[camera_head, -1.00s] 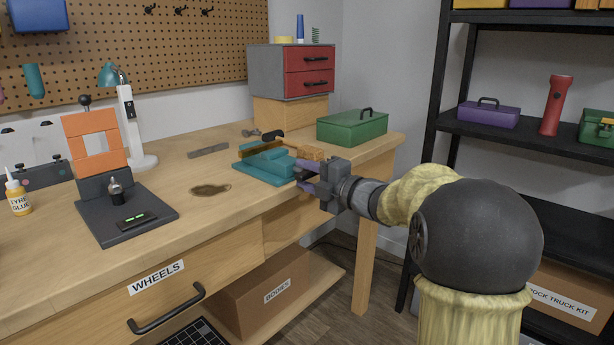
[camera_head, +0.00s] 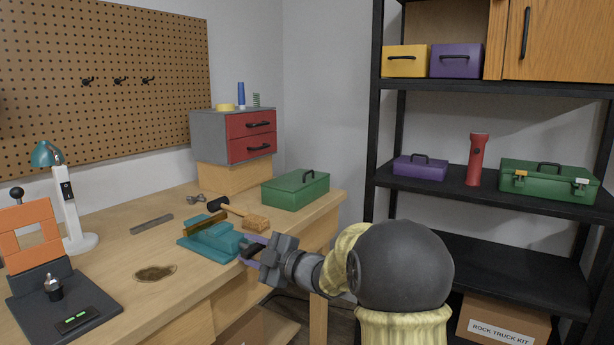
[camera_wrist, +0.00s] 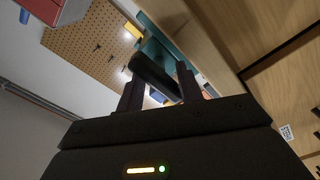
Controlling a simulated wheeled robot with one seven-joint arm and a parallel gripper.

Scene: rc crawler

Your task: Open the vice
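The teal vice (camera_head: 212,240) sits at the front edge of the wooden workbench in the head view, with a brown strip along its top. Part of it shows as a teal block beyond my fingers in the wrist view (camera_wrist: 158,42). My gripper (camera_head: 252,250) is at the vice's front end, on its right side. In the wrist view my two dark fingers (camera_wrist: 160,84) stand apart. A dark bar (camera_wrist: 153,74), likely the vice handle, runs slantwise between them. Contact between bar and fingers is unclear. The vice's jaw gap is hidden.
A wooden mallet (camera_head: 245,216) lies just behind the vice, with a green box (camera_head: 296,190) beyond it. An orange press-like stand (camera_head: 34,240) is at left. A black shelf (camera_head: 480,195) stands at right.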

